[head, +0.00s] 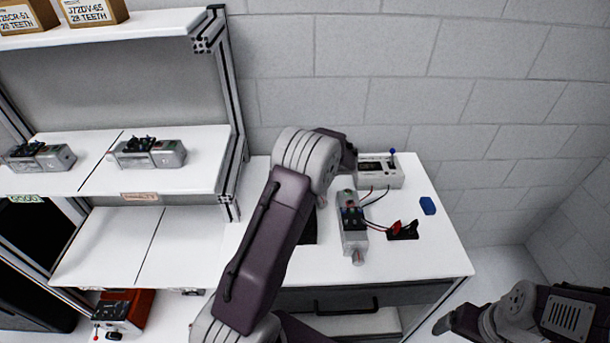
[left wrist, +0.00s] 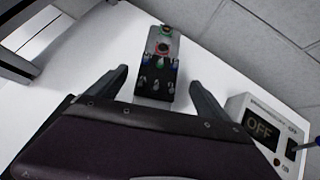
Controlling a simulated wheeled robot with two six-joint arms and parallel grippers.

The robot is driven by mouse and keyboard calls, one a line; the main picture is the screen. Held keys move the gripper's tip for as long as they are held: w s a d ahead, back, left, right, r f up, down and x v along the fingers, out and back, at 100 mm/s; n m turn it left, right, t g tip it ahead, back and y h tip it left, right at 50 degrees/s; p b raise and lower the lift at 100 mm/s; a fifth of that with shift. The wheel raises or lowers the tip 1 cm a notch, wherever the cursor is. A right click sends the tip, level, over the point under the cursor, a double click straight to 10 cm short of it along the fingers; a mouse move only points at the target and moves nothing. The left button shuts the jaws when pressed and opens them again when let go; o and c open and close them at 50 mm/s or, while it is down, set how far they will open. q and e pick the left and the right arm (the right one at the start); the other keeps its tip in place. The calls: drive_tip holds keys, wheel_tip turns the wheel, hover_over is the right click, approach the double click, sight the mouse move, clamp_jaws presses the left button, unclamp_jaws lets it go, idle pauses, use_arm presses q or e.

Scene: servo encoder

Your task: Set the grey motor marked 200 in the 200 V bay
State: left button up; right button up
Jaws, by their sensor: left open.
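A grey motor (head: 353,238) with a dark terminal block lies on the white bench right of my left arm. Wires run beside it to a red and black clip stand. A motor also shows in the left wrist view (left wrist: 158,65), with its near end between the fingers. My left gripper (left wrist: 160,77) is open, with one finger on each side of that end and no grip on it; in the head view my own arm hides it. Two similar grey motors, one left (head: 40,156) and one right (head: 148,152), sit on the middle shelf. No 200 marking is readable.
A white tester (head: 380,173) with a blue-tipped lever stands at the bench back; its display (left wrist: 262,127) reads OFF. A clip stand (head: 403,231) and a blue block (head: 428,205) lie right. The lower shelf (head: 180,245) has two empty bays. A shelf post (head: 232,110) stands left.

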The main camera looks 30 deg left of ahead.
use_arm(q)
drive_tip(key=p+x, duration=0.1)
drive_tip(key=x, duration=0.6)
drive_tip(key=shift+s+r, duration=0.1)
drive_tip(key=shift+a, duration=0.1)
clamp_jaws()
drive_tip(key=shift+r, duration=0.2)
